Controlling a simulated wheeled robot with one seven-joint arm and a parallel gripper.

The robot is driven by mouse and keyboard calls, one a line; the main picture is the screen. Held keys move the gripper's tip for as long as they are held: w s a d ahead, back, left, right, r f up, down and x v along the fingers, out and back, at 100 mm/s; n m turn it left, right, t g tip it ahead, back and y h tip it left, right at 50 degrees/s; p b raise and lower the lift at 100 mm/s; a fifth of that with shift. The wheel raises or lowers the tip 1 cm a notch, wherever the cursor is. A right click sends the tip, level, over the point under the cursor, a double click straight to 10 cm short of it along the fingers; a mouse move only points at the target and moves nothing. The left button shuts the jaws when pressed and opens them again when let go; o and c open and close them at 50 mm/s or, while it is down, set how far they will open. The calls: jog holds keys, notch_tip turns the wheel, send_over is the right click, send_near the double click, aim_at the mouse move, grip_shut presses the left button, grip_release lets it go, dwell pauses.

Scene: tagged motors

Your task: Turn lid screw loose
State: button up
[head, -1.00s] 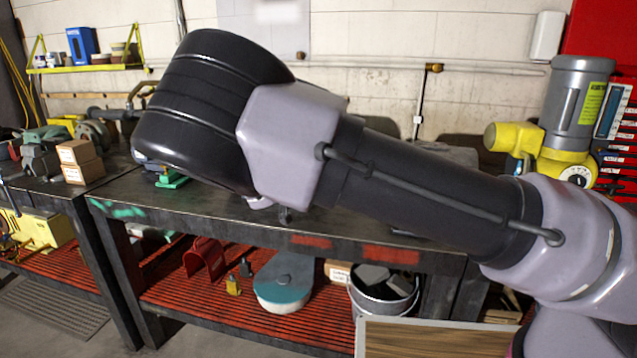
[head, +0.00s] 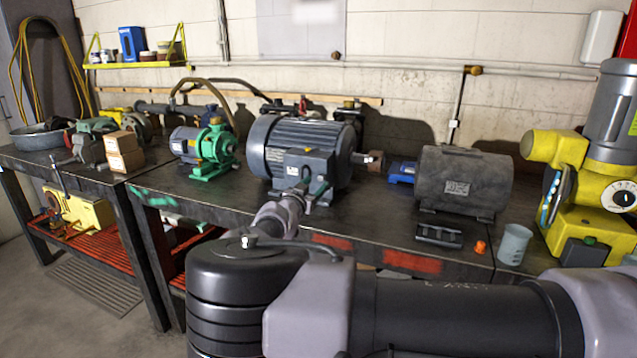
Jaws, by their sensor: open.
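A large dark blue-grey motor (head: 258,140) with a ribbed body, a label and a shaft on its right stands on the workbench. A box-like part with a lid (head: 290,172) shows low on its near side. My gripper (head: 308,188) is at the front of that motor, just before the box, with its jaws open. The jaws are small in the picture, and I cannot tell whether they touch the box. No lid screw can be made out; the gripper hides part of the box front. A second, grey motor (head: 462,184) with a label stands to the right.
A small blue and green motor (head: 205,150) stands left. A black tray-like part (head: 438,234), an orange cap (head: 480,247) and a grey cup (head: 514,244) lie near the right front edge. A yellow machine (head: 590,190) stands far right. Cardboard boxes (head: 122,150) stand left.

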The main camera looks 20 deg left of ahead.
aim_at(321, 178)
jog(key=shift+w+d, duration=0.15)
jog(key=shift+w, duration=1.25)
grip_shut()
